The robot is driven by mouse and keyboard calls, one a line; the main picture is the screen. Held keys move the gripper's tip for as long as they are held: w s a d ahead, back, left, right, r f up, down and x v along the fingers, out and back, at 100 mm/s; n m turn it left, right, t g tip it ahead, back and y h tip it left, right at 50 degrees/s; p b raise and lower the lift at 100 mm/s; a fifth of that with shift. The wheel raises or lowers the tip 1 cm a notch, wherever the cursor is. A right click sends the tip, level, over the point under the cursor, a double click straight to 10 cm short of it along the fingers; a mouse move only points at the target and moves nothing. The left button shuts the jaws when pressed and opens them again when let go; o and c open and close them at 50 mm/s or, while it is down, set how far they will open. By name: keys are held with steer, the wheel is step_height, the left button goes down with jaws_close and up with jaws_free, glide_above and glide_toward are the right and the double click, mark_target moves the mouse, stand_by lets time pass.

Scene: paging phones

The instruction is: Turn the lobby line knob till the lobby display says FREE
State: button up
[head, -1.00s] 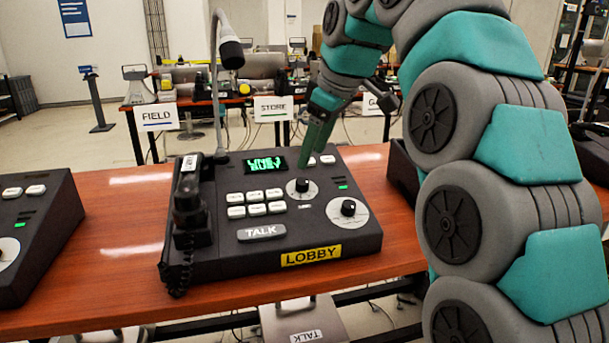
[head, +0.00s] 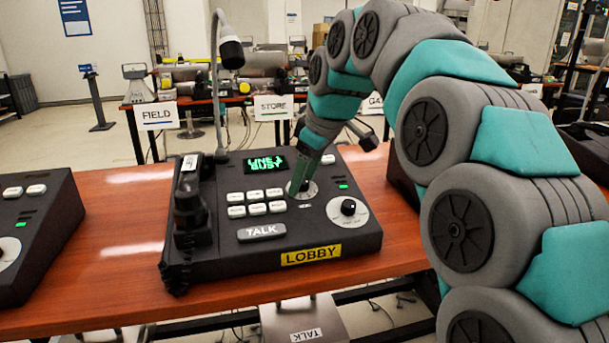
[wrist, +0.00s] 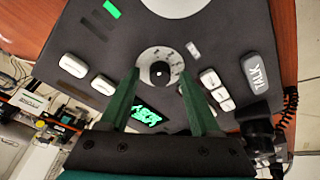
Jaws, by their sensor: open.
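The black LOBBY phone console (head: 225,262) stands on the wooden table with a yellow LOBBY label (head: 311,255). Its small display (head: 265,163) shows green text that seems to include BUSY; it also glows in the wrist view (wrist: 147,116). My gripper (head: 297,187) is open, pointing down at the upper dial (head: 311,193). In the wrist view its green fingers lie either side of this dial's knob (wrist: 160,73), with no visible contact; how low they reach is unclear. A second, larger dial (head: 348,208) sits at the lower right, clear of the gripper.
A handset (head: 190,205) with a coiled cord lies on the console's left. White buttons (head: 256,208), the TALK bar (head: 262,232) and a gooseneck microphone (head: 231,52) are near. Another console (head: 38,225) stands at left. Bare table (head: 120,215) lies between them.

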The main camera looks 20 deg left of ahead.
steer(key=shift+c, duration=0.3)
jaws_close()
steer(key=shift+m, duration=0.4)
steer(key=m+t, duration=0.1)
steer(key=m, duration=0.2)
steer(key=shift+m, duration=0.3)
steer(key=shift+s+m+t+h, duration=0.1)
steer(key=shift+m+t+h, duration=0.2)
steer(key=shift+m, duration=1.5)
steer(key=shift+o, duration=0.3)
jaws_free()
